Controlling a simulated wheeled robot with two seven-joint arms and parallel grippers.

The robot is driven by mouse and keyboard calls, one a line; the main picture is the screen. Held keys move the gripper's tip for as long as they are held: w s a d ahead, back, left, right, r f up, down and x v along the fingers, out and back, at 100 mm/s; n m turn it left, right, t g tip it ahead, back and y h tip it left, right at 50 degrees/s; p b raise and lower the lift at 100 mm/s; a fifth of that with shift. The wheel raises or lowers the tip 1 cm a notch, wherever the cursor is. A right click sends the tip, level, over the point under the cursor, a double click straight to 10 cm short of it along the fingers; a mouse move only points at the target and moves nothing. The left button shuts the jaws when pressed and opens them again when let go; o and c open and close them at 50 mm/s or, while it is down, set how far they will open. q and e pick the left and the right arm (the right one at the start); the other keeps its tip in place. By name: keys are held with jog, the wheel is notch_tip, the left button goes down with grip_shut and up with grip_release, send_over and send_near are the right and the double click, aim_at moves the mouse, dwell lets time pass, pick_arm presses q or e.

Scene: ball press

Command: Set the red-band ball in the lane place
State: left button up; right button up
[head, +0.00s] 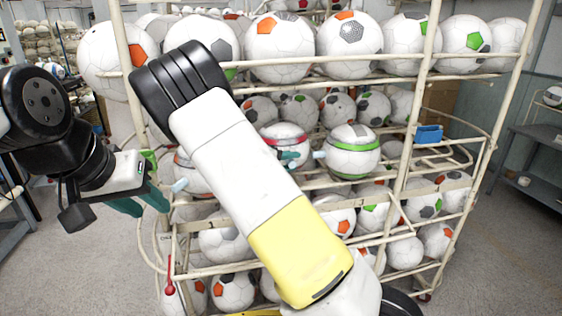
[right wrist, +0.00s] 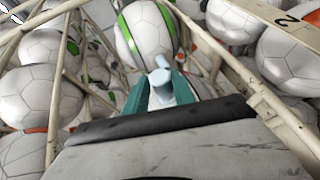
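The red-band ball (head: 283,132) sits on the middle level of the rack, partly hidden by my right arm. My right gripper (head: 291,158) is in front of it, its teal fingers closed around a pale blue handle that appears to be this ball's. In the right wrist view the fingers (right wrist: 162,88) close on that handle from both sides. The green-band ball (head: 352,152) is just to the right and shows ahead in the right wrist view (right wrist: 148,30). My left gripper (head: 148,200) is open and empty at the rack's left side. I cannot tell which spot is the lane place.
The rack's cream tube frame (head: 400,180) surrounds the middle level, with many balls above and below. Another banded ball (head: 190,172) with a pale blue handle (head: 180,186) is near my left gripper. A blue box (head: 428,134) hangs at the right. Open floor lies right of the rack.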

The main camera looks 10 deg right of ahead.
jog(key=shift+o, duration=0.8)
jog(key=v, duration=1.2)
jog(key=s+d+f+m+g+y, duration=0.25)
jog(key=s+d+g+y, duration=0.4)
jog(key=s+d, duration=0.4)
jog(key=s+a+r+m+t+y, duration=0.1)
jog(key=s+r+y, duration=0.3)
jog(key=s, duration=0.4)
jog(key=s+a+r+m+t+y, duration=0.1)
jog(key=s+a+r+t+y, duration=0.2)
jog(key=s+r, duration=0.4)
jog(key=shift+s+a+r+y, duration=0.35)
jog(key=shift+s+a+y, duration=0.35)
jog(key=shift+y, duration=0.15)
